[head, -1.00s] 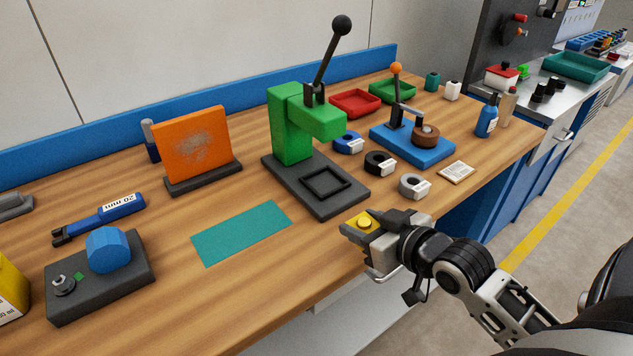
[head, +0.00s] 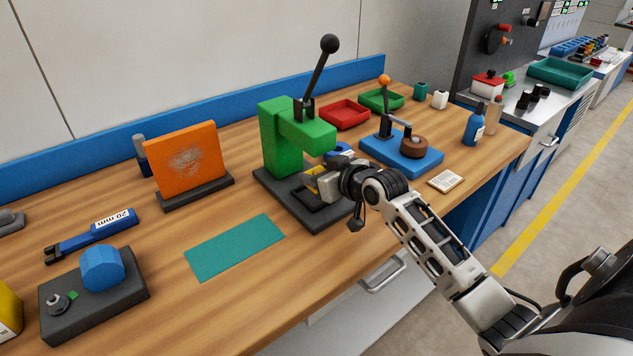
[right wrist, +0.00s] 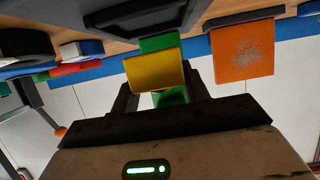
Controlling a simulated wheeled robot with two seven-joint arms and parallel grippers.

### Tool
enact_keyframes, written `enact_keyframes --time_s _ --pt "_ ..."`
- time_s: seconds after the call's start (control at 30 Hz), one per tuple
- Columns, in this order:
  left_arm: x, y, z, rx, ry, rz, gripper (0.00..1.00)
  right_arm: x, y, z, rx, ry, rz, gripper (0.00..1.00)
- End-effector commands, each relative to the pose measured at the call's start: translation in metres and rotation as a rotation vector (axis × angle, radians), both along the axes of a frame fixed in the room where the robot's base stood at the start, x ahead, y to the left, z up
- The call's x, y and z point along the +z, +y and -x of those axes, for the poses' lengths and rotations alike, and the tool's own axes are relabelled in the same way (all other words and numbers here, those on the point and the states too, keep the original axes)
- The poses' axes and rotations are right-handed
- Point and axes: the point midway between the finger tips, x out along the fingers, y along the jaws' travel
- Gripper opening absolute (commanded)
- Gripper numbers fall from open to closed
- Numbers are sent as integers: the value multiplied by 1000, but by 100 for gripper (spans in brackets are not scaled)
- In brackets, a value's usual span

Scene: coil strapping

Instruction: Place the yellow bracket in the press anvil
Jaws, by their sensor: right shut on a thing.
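The yellow bracket (head: 311,183) is held in my right gripper (head: 318,186), over the dark base of the green press (head: 280,140). The anvil, a raised square frame (head: 312,206) on that base, is partly covered by the bracket and gripper. In the right wrist view, the yellow bracket (right wrist: 155,71) sits between the two dark fingers, with the dark anvil plate (right wrist: 150,18) beyond it. I cannot tell whether the bracket touches the anvil. My left gripper is out of view.
The press lever (head: 318,70) rises above the press. A teal mat (head: 235,247) lies in front and left. An orange panel (head: 187,160) stands left of the press. A blue fixture (head: 400,155) with an orange-knobbed lever stands to the right.

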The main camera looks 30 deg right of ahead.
Motion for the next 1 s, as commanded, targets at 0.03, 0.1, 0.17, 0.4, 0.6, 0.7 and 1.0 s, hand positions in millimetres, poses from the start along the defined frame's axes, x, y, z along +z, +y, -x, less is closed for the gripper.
enact_keyframes --time_s 0.03,0.1,0.17,0.4,0.6,0.7,1.0 --pt "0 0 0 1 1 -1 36 2 1 -6 0 -3 -1 17" --pt "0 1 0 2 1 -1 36 1 1 -10 0 -2 -1 17" --pt "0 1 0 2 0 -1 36 -5 1 -10 0 1 -1 17" --pt "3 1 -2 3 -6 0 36 -34 1 -9 0 0 0 17" --pt "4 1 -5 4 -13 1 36 -35 1 -9 0 -1 1 17" --pt "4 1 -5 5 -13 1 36 -36 1 -9 -1 -1 1 17" --pt "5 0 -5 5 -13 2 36 -37 1 -9 0 1 0 67"
